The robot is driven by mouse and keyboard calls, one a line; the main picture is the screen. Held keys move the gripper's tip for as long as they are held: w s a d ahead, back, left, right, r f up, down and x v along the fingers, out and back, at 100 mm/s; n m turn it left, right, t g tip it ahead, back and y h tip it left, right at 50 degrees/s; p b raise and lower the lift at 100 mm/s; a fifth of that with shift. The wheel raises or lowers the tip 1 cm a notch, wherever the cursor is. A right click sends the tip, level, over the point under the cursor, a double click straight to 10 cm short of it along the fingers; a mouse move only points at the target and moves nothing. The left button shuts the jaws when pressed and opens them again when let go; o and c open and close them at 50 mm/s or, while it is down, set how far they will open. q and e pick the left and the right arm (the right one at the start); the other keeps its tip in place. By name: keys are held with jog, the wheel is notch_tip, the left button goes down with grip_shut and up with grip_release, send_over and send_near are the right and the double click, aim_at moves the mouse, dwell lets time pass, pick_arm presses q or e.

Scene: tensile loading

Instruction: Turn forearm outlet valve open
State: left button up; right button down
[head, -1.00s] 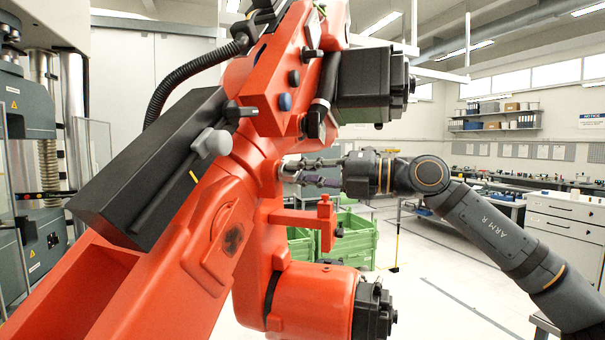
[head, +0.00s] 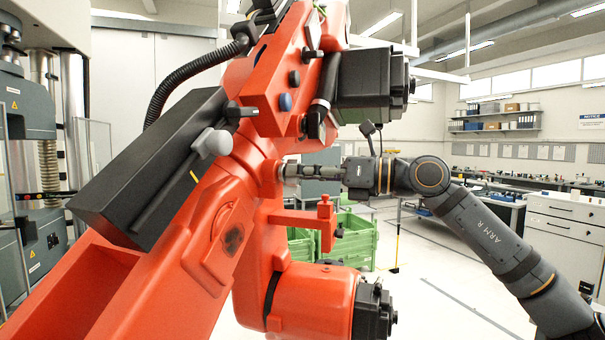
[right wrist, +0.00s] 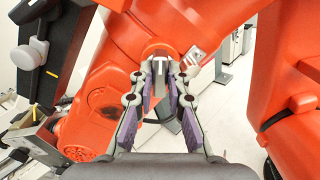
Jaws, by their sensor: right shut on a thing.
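The large orange industrial arm (head: 215,225) fills the left and middle of the head view. In the right wrist view, the two fingers (right wrist: 164,72) close in from both sides of the handle. The fingers partly hide the valve in the head view. My left gripper is not in view.
A black motor block (head: 372,85) juts out above my right gripper. An orange bracket (head: 325,215) and a lower orange housing (head: 310,298) stick out below it. Green crates (head: 355,238) stand behind. The floor at lower right is open.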

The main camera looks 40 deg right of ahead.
jog(key=shift+a+f+n, duration=0.1)
jog(key=shift+f+n, duration=0.1)
jog(key=shift+n, duration=0.5)
jog(key=c, duration=1.3)
grip_release()
jog(key=shift+s+r, duration=0.1)
